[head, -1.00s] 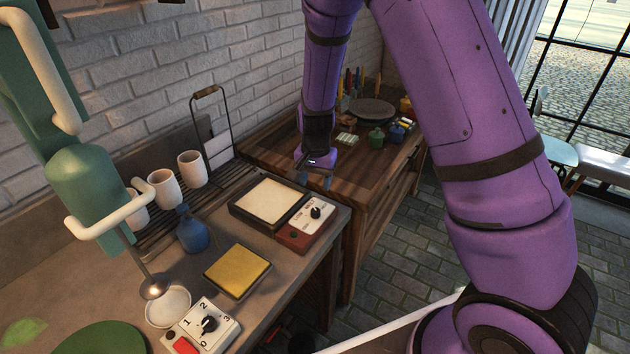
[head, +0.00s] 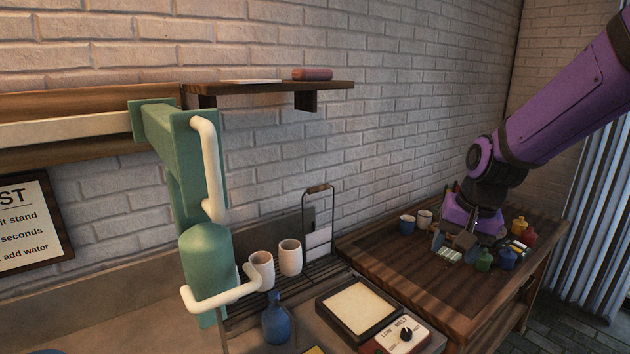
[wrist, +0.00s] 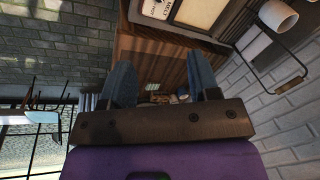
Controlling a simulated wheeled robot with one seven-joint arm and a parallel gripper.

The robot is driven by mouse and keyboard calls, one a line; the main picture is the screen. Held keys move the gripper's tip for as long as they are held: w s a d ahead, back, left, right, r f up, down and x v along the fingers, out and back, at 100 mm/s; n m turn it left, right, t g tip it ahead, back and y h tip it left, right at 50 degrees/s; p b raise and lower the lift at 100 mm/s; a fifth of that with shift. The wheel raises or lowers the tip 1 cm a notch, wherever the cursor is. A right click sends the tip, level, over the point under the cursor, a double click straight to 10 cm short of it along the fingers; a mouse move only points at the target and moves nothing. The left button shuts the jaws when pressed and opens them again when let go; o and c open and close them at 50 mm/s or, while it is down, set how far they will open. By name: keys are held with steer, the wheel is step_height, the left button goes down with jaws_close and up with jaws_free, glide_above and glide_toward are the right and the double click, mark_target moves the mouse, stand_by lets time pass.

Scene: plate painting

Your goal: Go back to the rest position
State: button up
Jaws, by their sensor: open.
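My gripper (head: 453,243) is at the right of the head view, over the back part of the wooden table, at the end of my purple arm. In the wrist view my gripper (wrist: 160,82) shows two blue-grey fingers spread wide apart with nothing held between them. Wooden table surface shows beyond and between the fingers. In the head view I cannot tell exactly how high the fingers are above the table.
A framed pale pad (head: 358,308), blue bottle (head: 275,320) and white cups stand nearer. A green fixture (head: 207,262) hangs at left.

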steer(key=s+d+r+n+t, duration=0.1)
steer(key=s+d+r+n, duration=0.1)
steer(key=s+r, duration=0.4)
steer(key=s+d+r+n+t+h, duration=0.1)
steer(key=s+r, duration=0.5)
steer(key=s, duration=0.8)
steer(key=shift+s+d+n+t+h, duration=0.3)
steer(key=shift+s+d+n+t, duration=0.1)
steer(key=shift+d+n+t, duration=0.25)
